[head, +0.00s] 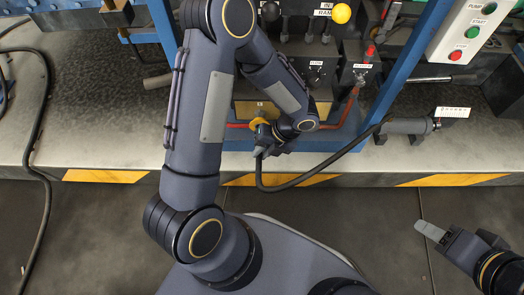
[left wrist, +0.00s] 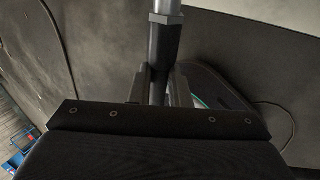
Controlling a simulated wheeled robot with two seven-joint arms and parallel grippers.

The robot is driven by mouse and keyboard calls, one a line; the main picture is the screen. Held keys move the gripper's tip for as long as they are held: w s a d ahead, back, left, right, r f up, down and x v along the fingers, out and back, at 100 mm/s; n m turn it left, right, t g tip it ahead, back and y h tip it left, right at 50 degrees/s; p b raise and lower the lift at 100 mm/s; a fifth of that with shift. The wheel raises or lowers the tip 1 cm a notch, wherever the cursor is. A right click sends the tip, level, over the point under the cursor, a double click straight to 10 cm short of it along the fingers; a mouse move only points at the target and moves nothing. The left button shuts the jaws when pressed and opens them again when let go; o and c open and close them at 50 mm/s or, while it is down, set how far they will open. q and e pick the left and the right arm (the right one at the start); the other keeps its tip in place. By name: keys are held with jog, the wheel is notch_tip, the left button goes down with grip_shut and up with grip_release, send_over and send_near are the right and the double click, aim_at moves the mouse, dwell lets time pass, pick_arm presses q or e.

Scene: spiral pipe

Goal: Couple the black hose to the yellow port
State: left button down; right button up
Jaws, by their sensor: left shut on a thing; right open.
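My left gripper (head: 262,148) is shut on the end of the black hose (head: 300,180), low in front of the machine. In the left wrist view, the hose's black end fitting (left wrist: 163,45) stands between the fingers, with a bright metal tip (left wrist: 167,7) at the top. The hose hangs in a loop below the gripper and runs up to the right. A yellow ring, seemingly the yellow port (head: 258,122), shows just above the gripper. My arm partly hides that area, so I cannot tell whether the fitting touches it. My right gripper (head: 431,232) is open and empty at the lower right.
A grey cylinder (head: 405,126) lies on the bench ledge at the right, by the hose's other end. Blue posts (head: 405,60) frame the machine. Red pipes (head: 350,110) run close to the left gripper. A dark cable (head: 38,150) lies at the left. Floor in front is clear.

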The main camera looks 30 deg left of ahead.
pick_arm(q)
jog(key=shift+w+a+p, duration=0.25)
jog(key=shift+w+a, duration=0.1)
jog(key=shift+w, duration=0.3)
jog(key=shift+w+a+p, duration=0.25)
jog(key=shift+w+a, duration=0.05)
jog(key=shift+w, duration=0.4)
jog(key=shift+w+a+p, duration=0.25)
jog(key=shift+w+a, duration=0.1)
jog(key=shift+w, duration=0.3)
jog(key=shift+w+a+r+p, duration=0.1)
jog(key=shift+w+a+p, duration=0.1)
jog(key=shift+p, duration=0.25)
dwell(1.4)
jog(key=c, duration=1.3)
grip_release()
